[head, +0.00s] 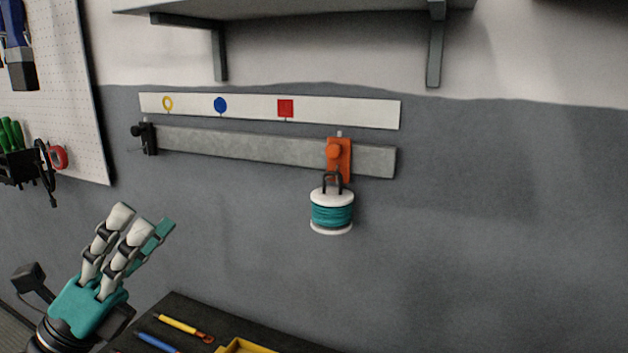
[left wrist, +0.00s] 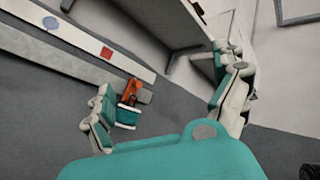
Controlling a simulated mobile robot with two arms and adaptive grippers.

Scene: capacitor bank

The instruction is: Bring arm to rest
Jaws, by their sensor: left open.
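My left gripper (head: 140,225), teal with pale jointed fingers, is at the lower left of the head view, in front of the grey wall. It is open with nothing between its fingers. In the left wrist view its fingers (left wrist: 170,92) stand spread apart, with the wall rail behind them. A spool of teal wire (head: 332,212) hangs by a dark loop from an orange clamp (head: 339,158) at the right end of the metal rail (head: 240,146). The gripper is well apart from the spool, to its lower left. My right gripper is not in view.
A white strip (head: 350,112) with a yellow ring, blue disc and red square runs above the rail. A shelf (head: 300,10) juts out overhead. A pegboard (head: 75,120) with tools is at left. A dark bench (head: 185,312) holds screwdrivers and a yellow tray (head: 245,346).

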